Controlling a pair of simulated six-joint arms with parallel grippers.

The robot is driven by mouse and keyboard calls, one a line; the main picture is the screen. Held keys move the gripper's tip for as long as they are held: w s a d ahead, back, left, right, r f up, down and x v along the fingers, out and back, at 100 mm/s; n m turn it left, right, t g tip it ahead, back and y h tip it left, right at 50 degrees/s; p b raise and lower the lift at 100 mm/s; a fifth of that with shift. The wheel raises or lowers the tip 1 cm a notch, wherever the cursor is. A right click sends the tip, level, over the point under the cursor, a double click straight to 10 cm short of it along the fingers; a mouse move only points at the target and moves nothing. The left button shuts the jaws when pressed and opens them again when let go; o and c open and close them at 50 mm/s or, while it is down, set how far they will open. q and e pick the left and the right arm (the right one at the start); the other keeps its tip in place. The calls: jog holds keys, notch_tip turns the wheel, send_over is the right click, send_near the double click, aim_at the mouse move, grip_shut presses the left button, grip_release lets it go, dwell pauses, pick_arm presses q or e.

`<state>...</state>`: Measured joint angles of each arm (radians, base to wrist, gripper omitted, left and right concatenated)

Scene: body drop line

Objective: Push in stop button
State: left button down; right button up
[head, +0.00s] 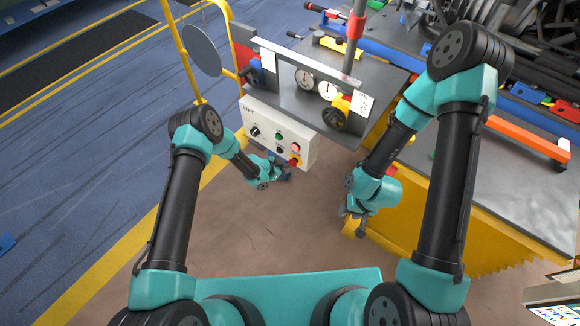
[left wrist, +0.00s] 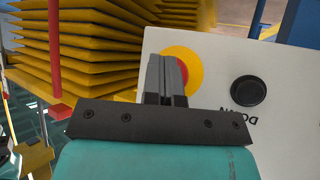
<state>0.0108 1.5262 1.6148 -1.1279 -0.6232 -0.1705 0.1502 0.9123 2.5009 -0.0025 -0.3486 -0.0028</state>
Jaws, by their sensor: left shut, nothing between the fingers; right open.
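The stop button is red on a yellow disc (head: 295,160), at the lower right of the white control box (head: 265,146). In the left wrist view the yellow disc (left wrist: 198,64) shows above the fingertips, with part of the red button (left wrist: 181,75) visible to their right. My left gripper (head: 286,174) is shut and empty, just below the stop button in the head view. Its closed fingers (left wrist: 166,80) cover part of the button in the left wrist view; I cannot tell whether they touch it. My right gripper (head: 352,218) is open and empty, low to the right of the box.
A black button (left wrist: 249,89) labelled DOWN sits beside the stop button. The box also has a green button (head: 279,134) and a black knob (head: 255,132). A yellow bellows (left wrist: 75,45) lies beside the box.

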dwell(0.4)
pick_arm(q)
jog(key=shift+s+a, duration=0.65)
jog(key=shift+s, duration=0.15)
jog(key=shift+s, duration=0.1)
jog(key=shift+s+a, duration=1.6)
jog(key=shift+s, duration=0.2)
